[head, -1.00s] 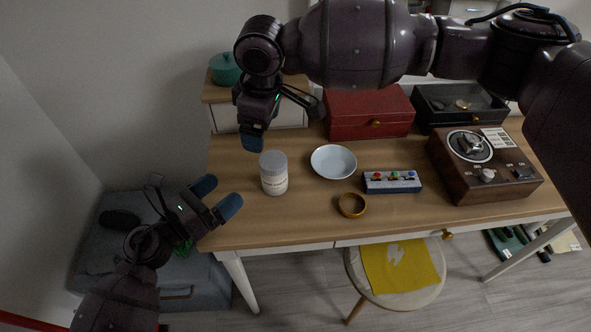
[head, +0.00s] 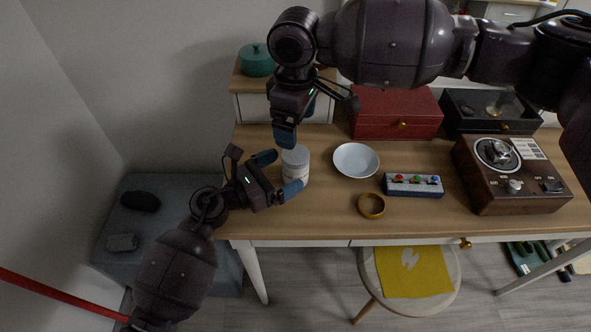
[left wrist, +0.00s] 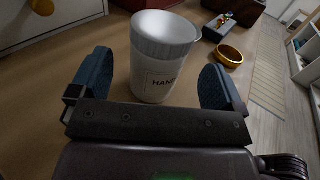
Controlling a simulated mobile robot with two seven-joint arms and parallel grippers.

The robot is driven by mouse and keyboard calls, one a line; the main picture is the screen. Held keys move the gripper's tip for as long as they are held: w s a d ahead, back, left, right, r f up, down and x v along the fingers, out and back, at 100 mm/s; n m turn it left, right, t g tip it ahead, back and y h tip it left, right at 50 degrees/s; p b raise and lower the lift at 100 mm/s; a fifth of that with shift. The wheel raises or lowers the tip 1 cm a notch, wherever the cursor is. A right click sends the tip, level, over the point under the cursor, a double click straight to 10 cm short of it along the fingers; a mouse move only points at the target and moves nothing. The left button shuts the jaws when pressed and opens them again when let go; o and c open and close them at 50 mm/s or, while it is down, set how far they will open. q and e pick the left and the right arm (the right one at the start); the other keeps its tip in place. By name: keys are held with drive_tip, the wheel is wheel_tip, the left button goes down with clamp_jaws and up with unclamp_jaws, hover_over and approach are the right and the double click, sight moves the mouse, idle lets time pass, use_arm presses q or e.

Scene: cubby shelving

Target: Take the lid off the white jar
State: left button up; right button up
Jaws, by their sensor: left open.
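The white jar (head: 296,173) stands upright on the wooden desk with its greyish ribbed lid (head: 296,154) on. In the left wrist view the jar (left wrist: 150,66) shows part of a label reading "HAND", and its lid (left wrist: 163,33) is seated on top. My left gripper (head: 279,174) is open, with one blue finger on either side of the jar. In the left wrist view the fingers stand apart from the jar, with gaps on both sides. My right gripper (head: 297,122) hangs above and behind the jar, empty, its blue fingers apart.
Right of the jar are a pale bowl (head: 356,160), a gold ring (head: 371,206) and a button box (head: 414,186). A red box (head: 395,112), a dark open box (head: 468,122) and a turntable-like device (head: 510,185) stand farther right. A stool (head: 452,270) stands in front.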

use_arm(q)
drive_tip(key=shift+x, duration=1.2)
